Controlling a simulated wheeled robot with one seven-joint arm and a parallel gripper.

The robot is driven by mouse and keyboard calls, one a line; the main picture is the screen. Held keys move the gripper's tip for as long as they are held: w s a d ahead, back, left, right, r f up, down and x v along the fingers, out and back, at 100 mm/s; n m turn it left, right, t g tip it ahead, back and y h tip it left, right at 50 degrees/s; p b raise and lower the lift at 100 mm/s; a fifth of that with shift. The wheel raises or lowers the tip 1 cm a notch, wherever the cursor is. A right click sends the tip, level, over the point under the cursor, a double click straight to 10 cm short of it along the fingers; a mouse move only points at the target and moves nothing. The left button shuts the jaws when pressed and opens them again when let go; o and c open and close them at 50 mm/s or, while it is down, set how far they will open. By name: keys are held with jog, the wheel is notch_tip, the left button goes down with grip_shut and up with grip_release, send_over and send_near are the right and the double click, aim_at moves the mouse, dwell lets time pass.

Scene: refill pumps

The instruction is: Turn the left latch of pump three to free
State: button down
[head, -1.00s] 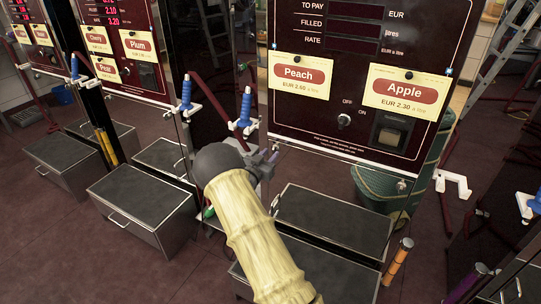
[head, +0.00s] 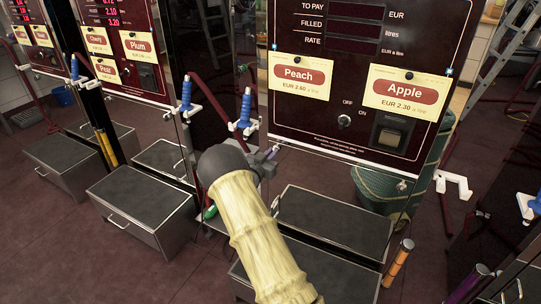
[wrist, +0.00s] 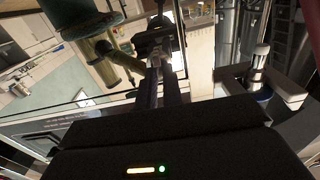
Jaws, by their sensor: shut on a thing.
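The pump panel with Peach and Apple labels (head: 352,128) stands in front of me; no pump number is readable. My gripper (head: 268,156) is at the panel's lower left corner, below the Peach label. It is shut on a small piece there, apparently the left latch, which is mostly hidden by my gripper and arm. In the wrist view my gripper's fingers (wrist: 156,75) reach away from the dark palm, close together, and the latch cannot be made out clearly. A small right latch (head: 402,185) shows under the panel's lower right.
A blue-handled nozzle (head: 244,108) hangs on a white holder just above and left of my gripper. A dark-topped box (head: 335,222) stands below the panel. White hook (head: 455,184) sticks out on the right.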

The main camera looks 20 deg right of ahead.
jog(key=shift+f+m+b, duration=0.1)
jog(key=shift+m+b, duration=0.2)
jog(key=shift+m, duration=0.1)
jog(key=shift+s+d+f+m+b, duration=0.1)
jog(key=shift+f+m+b, duration=0.05)
jog(key=shift+m+b, duration=4.15)
jog(key=shift+s+d+f+m+b, duration=0.1)
jog(key=shift+m+b, duration=4.1)
jog(key=shift+b, duration=0.1)
jog(key=c, duration=1.5)
grip_release()
jog(key=shift+c, duration=0.2)
